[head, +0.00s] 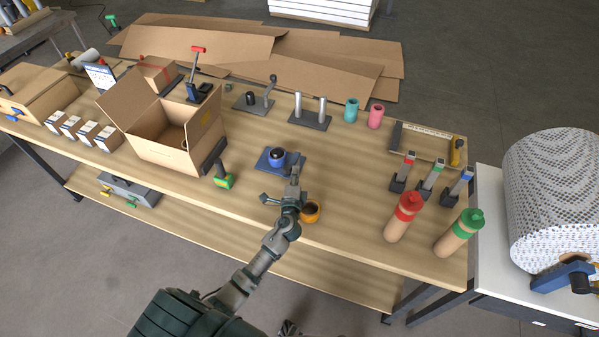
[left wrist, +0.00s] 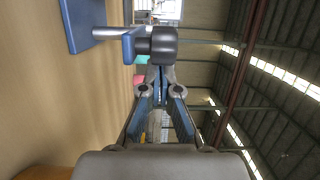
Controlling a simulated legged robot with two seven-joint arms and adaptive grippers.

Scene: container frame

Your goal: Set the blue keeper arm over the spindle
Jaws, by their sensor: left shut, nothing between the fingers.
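A blue fixture stands on the wooden table. In the head view its blue base plate (head: 265,163) carries a blue part (head: 277,162) with a dark round knob (head: 277,153). In the left wrist view the dark knob (left wrist: 164,45) sits on the blue part (left wrist: 131,45), with a thin metal piece (left wrist: 107,32) towards the base plate (left wrist: 84,22). I cannot tell which part is the spindle or whether the keeper arm is over it. My left gripper (head: 296,169) is shut and empty, close beside the fixture's right side; it also shows in the left wrist view (left wrist: 157,72).
An orange cup (head: 311,212) stands just right of my left gripper. An open cardboard box (head: 165,140) and a green-yellow tool (head: 222,180) are to the left. A two-post stand (head: 310,120) is behind. Red (head: 403,218) and green-topped bottles (head: 459,233) stand at right.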

